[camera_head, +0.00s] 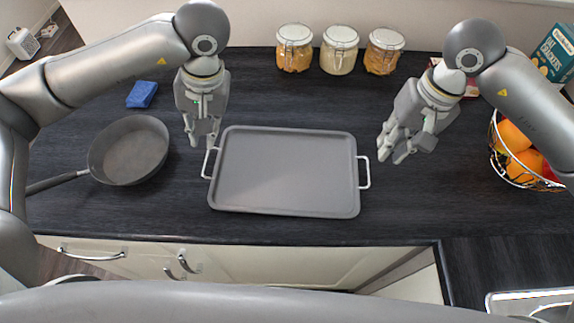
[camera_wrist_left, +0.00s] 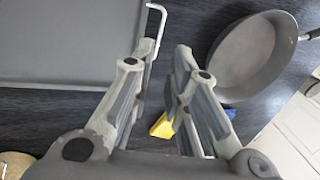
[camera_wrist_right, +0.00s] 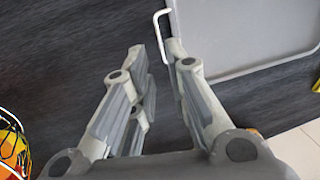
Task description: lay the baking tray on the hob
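The grey baking tray (camera_head: 284,172) lies flat on the dark worktop in the middle of the head view, with a pale wire handle at each short end. My left gripper (camera_head: 206,140) is open and empty, above and near the tray's left handle (camera_head: 210,163). The handle also shows beyond its fingers in the left wrist view (camera_wrist_left: 155,25). My right gripper (camera_head: 394,153) is open and empty, a little right of the right handle (camera_head: 364,172). That handle shows near its fingertips in the right wrist view (camera_wrist_right: 164,36). I cannot make out a hob in these views.
A dark frying pan (camera_head: 130,150) stands left of the tray, and a blue sponge (camera_head: 142,94) lies behind it. Several jars (camera_head: 339,50) stand at the back. A fruit basket (camera_head: 519,155) is at right, a sink (camera_head: 530,303) at lower right.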

